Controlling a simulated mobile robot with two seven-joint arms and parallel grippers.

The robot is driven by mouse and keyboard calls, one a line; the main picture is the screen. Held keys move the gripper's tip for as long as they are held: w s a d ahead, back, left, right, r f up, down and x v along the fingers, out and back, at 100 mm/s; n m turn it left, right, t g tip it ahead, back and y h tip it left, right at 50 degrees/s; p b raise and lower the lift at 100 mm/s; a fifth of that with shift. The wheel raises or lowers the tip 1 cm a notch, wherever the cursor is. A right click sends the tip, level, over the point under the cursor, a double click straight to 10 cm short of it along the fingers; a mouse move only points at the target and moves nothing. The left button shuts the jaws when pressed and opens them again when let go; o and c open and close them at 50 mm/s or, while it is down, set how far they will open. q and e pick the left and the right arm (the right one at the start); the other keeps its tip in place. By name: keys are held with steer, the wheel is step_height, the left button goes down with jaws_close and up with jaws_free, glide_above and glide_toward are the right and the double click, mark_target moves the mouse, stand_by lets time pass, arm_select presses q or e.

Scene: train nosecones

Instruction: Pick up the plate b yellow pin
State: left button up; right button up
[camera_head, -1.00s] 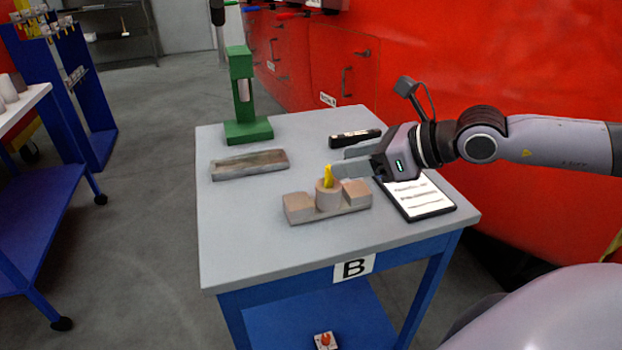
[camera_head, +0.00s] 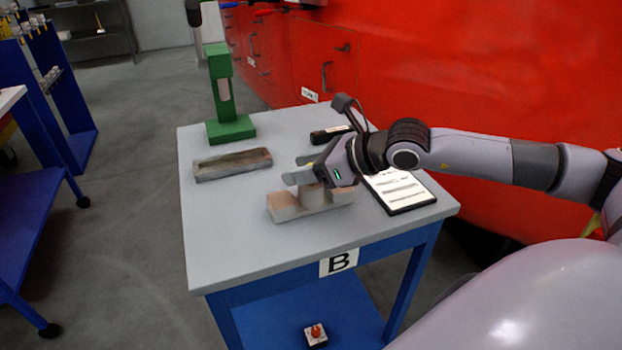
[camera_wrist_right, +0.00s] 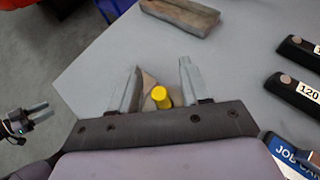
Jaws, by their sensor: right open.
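The yellow pin (camera_wrist_right: 161,96) stands between the two fingers of my right gripper (camera_wrist_right: 160,70) in the right wrist view. A gap seems to show on both sides, so the fingers are open around it and not closed on it. In the head view my right gripper (camera_head: 293,170) is over the wooden block holder (camera_head: 288,208) on table B (camera_head: 225,240). Only a speck of the pin (camera_head: 310,164) shows there, as the gripper hides the rest. My left gripper (camera_wrist_right: 46,110) shows at the left edge of the right wrist view, empty, its two fingers apart.
A long tray-like block (camera_head: 233,164) and a green press (camera_head: 229,110) stand on the table's far left. A clipboard (camera_head: 402,190) and a black labelled case (camera_head: 328,134) lie close to my right arm. The table's front left is clear.

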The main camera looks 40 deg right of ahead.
jaws_close()
stand_by(0.3)
